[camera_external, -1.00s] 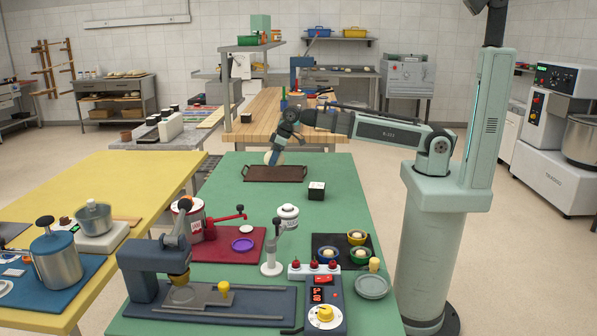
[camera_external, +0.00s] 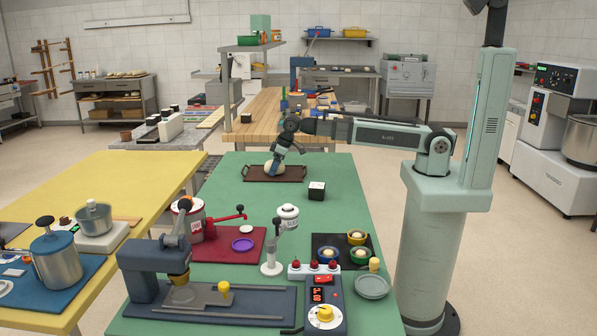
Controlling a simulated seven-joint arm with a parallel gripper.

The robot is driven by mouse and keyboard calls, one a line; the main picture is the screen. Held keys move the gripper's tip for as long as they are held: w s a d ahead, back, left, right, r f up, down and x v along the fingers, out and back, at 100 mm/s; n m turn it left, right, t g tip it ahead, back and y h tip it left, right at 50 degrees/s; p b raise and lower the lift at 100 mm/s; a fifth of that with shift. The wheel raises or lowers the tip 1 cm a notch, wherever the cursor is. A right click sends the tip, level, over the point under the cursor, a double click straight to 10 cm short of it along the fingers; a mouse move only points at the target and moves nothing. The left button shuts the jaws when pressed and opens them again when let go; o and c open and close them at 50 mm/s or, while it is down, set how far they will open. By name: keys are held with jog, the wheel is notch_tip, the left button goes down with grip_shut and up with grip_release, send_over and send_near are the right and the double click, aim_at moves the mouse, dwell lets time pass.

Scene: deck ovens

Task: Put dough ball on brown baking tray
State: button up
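The brown baking tray (camera_external: 292,174) lies flat at the far end of the green table. The pale dough ball (camera_external: 272,169) is at the tray's left part, low against its surface; whether it rests fully on the tray is hard to tell at this size. My gripper (camera_external: 275,161) points down at the dough ball from above and touches or nearly touches it. The fingers are small and partly merged with the ball, so I cannot tell whether they are closed on it.
A black-and-white cube (camera_external: 316,191) stands right of and nearer than the tray. A red mat (camera_external: 258,240) with a lever device, a dark mat with small bowls (camera_external: 357,238) and a press (camera_external: 145,272) fill the near table.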

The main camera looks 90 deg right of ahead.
jog(key=shift+o, duration=0.4)
jog(key=shift+r, duration=0.2)
jog(key=v, duration=1.2)
jog(key=shift+w, duration=0.1)
